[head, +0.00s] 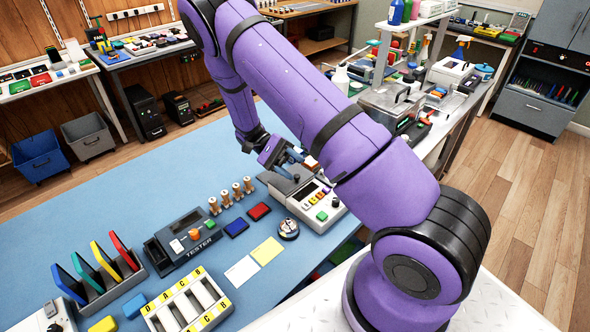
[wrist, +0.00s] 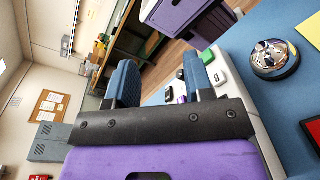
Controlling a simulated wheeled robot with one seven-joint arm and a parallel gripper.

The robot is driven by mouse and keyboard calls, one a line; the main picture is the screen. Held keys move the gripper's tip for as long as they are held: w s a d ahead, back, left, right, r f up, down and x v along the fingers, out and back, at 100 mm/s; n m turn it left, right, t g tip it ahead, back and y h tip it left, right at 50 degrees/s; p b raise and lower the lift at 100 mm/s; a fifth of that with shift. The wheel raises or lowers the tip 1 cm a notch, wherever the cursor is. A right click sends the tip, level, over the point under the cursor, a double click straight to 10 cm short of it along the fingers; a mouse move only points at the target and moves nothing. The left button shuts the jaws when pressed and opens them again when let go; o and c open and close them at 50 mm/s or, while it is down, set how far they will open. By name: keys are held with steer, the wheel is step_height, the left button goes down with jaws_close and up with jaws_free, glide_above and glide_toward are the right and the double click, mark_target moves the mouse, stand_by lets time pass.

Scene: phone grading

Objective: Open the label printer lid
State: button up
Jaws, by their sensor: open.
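The device that looks like the label printer (head: 322,222) is a pale grey-white box at the right edge of the blue bench. It has several coloured buttons on its front part and a dark grey top at its far left part. My gripper (head: 283,158) is above the far end of this box, its blue fingers apart and nothing seen between them. In the wrist view, the open gripper (wrist: 162,85) points past the box's edge, and the white printer body (wrist: 262,130) shows at the right. The arm hides part of the box, and I cannot tell the lid's exact angle.
A black tester (head: 185,238) stands to the left, with several wooden pegs behind it. A silver bell (head: 288,229), a yellow card (head: 267,250) and red and blue pads lie near the printer. The blue bench top (head: 120,190) is clear at the back left.

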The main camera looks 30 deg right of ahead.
steer(key=shift+s+a+r, duration=0.1)
steer(key=shift+s+a, duration=0.05)
steer(key=shift+s, duration=0.95)
